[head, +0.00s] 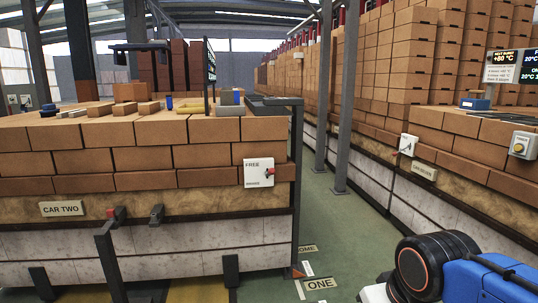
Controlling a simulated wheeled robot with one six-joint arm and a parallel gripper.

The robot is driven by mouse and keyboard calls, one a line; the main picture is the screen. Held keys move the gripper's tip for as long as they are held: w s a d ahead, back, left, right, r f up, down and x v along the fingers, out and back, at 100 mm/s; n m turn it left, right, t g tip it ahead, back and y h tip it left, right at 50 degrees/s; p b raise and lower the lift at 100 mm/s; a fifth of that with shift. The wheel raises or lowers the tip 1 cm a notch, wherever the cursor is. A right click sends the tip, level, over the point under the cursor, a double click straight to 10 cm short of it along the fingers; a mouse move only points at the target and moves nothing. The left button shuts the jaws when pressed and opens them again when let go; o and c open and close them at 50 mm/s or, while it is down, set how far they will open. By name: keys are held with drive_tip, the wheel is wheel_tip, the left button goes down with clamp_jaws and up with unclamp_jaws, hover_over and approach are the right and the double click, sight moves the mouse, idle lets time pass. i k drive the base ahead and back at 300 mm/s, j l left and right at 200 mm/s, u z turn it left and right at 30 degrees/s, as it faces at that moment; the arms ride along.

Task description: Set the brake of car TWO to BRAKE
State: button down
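Car TWO (150,237) stands at the left, with a "CAR TWO" sign (62,208) on its side. Its white brake plate (253,163) is near the car's right end, marked FREE at the top; the small lower word looks like BRAKE. A small lever with a red part (270,171) sits at the plate's right side, between the two words. It is too small to tell its exact setting. My gripper is not in view; only a blue and black part of my arm shows at the bottom right, apart from the plate.
Bricks (120,132) are stacked on car TWO. Dark brackets (108,257) stick out from its side. Another brick-laden car with a similar plate (408,145) stands at the right. Green floor (345,235) with a "ONE" marking (319,284) lies between; grey posts (344,100) stand beyond.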

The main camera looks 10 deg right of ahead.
sight(271, 170)
drive_tip(key=i, duration=1.05)
